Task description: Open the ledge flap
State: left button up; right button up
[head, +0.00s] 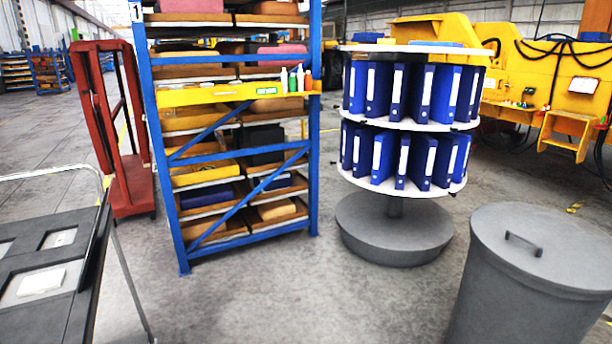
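A yellow ledge (190,97) runs across the front of the blue rack (165,170), with a small green label on its face. Several small bottles (292,80) stand at its right end, white, green and orange. I cannot tell for sure whether this yellow ledge is the ledge flap, or whether any flap on it is open or shut. Neither of my grippers is in view.
A round stand (385,252) with blue binders is right of the rack. A grey lidded bin (520,290) is front right, a dark table or cart (40,310) front left, a red frame (130,190) behind. The floor (260,290) before the rack is clear.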

aim_at(198, 96)
jog(key=i+l, duration=0.15)
jog(key=i, duration=0.45)
jog(key=i+l, duration=0.1)
jog(key=i, duration=0.5)
jog(key=i+u, duration=0.65)
jog(key=i+l+u, duration=0.1)
jog(key=i+u, duration=0.25)
jog(key=i+l+u, duration=0.2)
jog(key=i+u, duration=0.15)
jog(key=i+l+u, duration=0.35)
jog(key=j, duration=0.1)
